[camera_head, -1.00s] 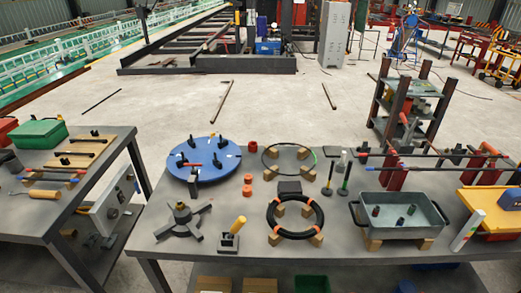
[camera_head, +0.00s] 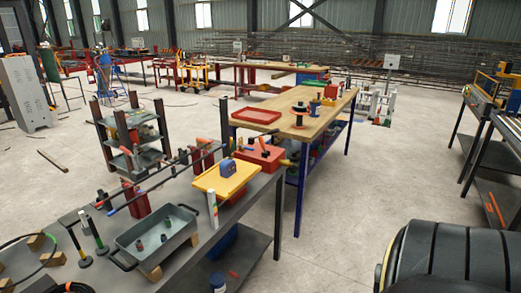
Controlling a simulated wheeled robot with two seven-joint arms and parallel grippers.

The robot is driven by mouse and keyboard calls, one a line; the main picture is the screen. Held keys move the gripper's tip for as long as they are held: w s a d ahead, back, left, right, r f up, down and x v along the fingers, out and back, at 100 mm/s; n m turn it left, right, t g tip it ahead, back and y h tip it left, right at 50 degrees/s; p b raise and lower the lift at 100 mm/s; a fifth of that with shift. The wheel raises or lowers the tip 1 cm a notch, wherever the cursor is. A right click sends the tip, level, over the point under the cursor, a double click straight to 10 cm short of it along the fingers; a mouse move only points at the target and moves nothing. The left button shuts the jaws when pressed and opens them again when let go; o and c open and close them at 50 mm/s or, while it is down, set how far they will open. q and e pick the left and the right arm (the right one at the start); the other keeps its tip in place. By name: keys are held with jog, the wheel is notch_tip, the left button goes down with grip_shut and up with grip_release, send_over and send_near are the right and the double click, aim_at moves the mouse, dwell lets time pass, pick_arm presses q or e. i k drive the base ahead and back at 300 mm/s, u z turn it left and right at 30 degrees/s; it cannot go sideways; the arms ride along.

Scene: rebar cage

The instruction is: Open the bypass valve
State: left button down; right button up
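I cannot pick out a bypass valve for certain in the head view. A pale stand with a box on its post (camera_head: 389,62) and small red and green parts at its foot stands at the back right, too small to make out. Neither of my grippers is in view.
A grey table (camera_head: 207,238) at lower left bears a grey tray (camera_head: 150,243), a yellow tray (camera_head: 212,182) and a red box. Behind is a wooden-topped bench (camera_head: 320,100). Dark benches (camera_head: 480,110) stand right. A large black ribbed shape (camera_head: 455,258) fills the bottom right. Floor between is clear.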

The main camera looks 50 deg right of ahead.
aim_at(249, 148)
jog(key=z, duration=0.3)
jog(key=k, duration=0.4)
jog(key=z, duration=1.6)
jog(key=i, duration=2.75)
jog(key=u, duration=1.3)
